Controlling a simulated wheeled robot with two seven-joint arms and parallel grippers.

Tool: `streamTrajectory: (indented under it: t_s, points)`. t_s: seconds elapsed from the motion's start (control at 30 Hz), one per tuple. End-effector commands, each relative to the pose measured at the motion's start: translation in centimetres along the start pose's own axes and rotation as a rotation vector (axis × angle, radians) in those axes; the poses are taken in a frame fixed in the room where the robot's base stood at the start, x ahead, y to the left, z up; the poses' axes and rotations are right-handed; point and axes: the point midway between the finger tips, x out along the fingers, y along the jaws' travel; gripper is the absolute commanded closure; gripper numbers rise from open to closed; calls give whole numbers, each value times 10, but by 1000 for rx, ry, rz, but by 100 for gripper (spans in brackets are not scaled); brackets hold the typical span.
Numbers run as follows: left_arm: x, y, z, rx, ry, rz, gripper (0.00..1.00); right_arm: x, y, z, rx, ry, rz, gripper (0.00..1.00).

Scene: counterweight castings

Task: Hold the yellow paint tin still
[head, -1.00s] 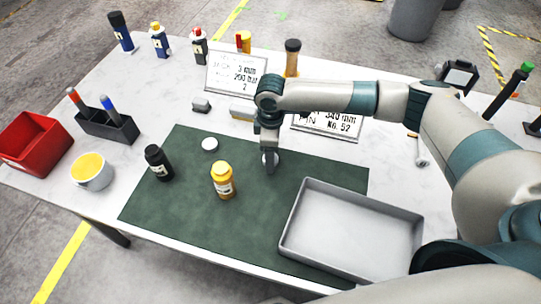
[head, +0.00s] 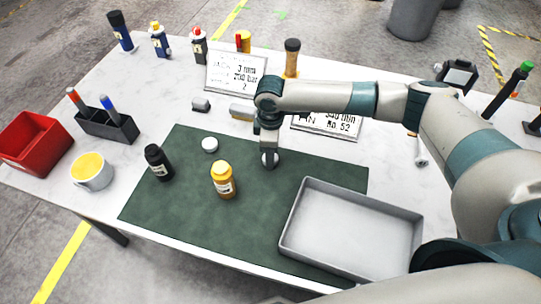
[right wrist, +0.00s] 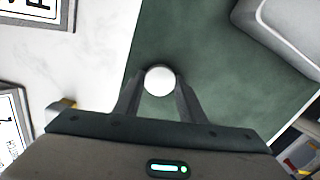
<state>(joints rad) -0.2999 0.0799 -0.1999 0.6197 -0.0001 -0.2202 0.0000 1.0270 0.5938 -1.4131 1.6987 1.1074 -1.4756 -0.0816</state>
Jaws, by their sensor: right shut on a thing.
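A round pale tin with yellow paint at its top (head: 91,172) stands upright on the white table at the left, off the green mat. Neither gripper is near it. A yellow bottle (head: 223,182) with a yellow cap stands upright on the mat. My right gripper (head: 269,162) is over the mat, right of the yellow bottle and apart from it. In the right wrist view its fingers are shut on a small round white cap-like piece (right wrist: 159,80). Whether this piece touches the mat is hard to tell. My left gripper is out of view.
A black bottle (head: 158,162) and a white disc (head: 210,144) are on the green mat (head: 180,215). A grey tray (head: 350,230) overlaps the mat's right side. A red bin (head: 36,142) and a black marker holder (head: 108,125) stand at the left. Signs stand behind.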

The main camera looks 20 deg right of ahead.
Motion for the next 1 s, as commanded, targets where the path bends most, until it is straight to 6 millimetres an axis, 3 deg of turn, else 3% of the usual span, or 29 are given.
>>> streamTrajectory:
  t_s: [0.27,0.47,1.0]
  points:
    - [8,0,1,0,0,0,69,-12,1,-1,-1,3,2,84]
    - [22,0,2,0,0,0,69,-41,1,-1,-1,4,4,84]
    - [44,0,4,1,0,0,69,-93,-66,62,-1,1,1,84]
